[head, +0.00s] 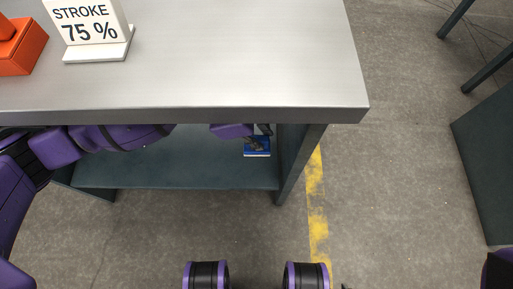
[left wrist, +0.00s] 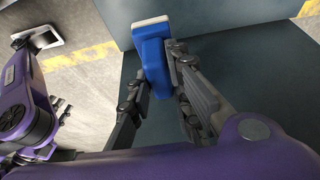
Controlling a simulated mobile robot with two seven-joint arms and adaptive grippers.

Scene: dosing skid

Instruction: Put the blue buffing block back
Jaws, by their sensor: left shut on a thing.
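The blue buffing block (head: 257,153) has a pale edge and is at the right end of the lower shelf (head: 200,170), under the bench top. It shows larger in the left wrist view (left wrist: 152,62), with its white face at the far end. My left gripper (head: 262,134) reaches in under the bench top and is shut on the block, one finger on each side. The left gripper's fingers also show in the left wrist view (left wrist: 157,82). I cannot tell whether the block touches the shelf.
The steel bench top (head: 240,50) overhangs the shelf and hides part of my left arm. A side panel (head: 300,160) stands just right of the block. A "STROKE 75 %" sign (head: 88,25) and an orange item (head: 20,50) stand on top.

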